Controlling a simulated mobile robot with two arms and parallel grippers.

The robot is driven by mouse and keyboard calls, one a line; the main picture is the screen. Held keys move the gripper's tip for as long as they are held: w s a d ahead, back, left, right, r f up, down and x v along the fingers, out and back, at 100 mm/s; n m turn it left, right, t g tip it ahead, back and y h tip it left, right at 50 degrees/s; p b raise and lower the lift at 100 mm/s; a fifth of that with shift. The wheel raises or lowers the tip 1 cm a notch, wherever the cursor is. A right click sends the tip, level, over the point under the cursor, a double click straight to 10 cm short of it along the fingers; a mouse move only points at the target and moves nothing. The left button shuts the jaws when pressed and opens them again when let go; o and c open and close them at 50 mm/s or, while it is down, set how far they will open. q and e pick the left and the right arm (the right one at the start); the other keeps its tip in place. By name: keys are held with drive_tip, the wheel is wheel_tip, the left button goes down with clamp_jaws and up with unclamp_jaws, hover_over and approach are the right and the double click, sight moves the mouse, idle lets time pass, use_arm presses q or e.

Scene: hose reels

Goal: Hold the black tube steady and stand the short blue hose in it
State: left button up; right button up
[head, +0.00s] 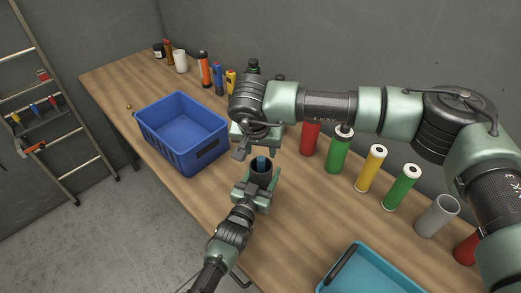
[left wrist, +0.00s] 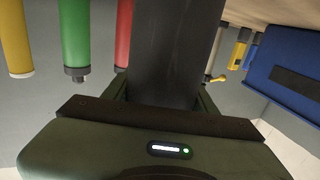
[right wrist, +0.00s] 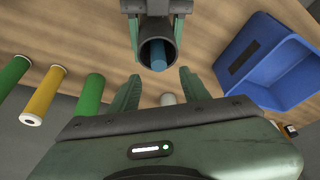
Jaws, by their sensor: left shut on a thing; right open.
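The black tube (head: 253,169) stands upright over the table, and my left gripper (head: 258,186) is shut around it. In the left wrist view the tube (left wrist: 176,50) fills the space between my left jaws. The short blue hose (head: 261,162) stands inside the tube, its top end showing at the mouth. In the right wrist view the hose (right wrist: 158,56) sits within the tube's round rim (right wrist: 143,50), apart from my fingers. My right gripper (right wrist: 160,88) is open and empty close by. The hose's lower part is hidden in the tube.
A blue crate (head: 203,158) stands to the left, and a teal tray (head: 392,270) lies at the front right. Red, green and yellow cylinders and a grey cup (head: 437,216) line the table's right side. Small bottles stand at the far back.

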drive_tip(key=v, duration=1)
drive_tip(key=shift+r, duration=0.3)
use_arm(q)
drive_tip(key=o, duration=1.6)
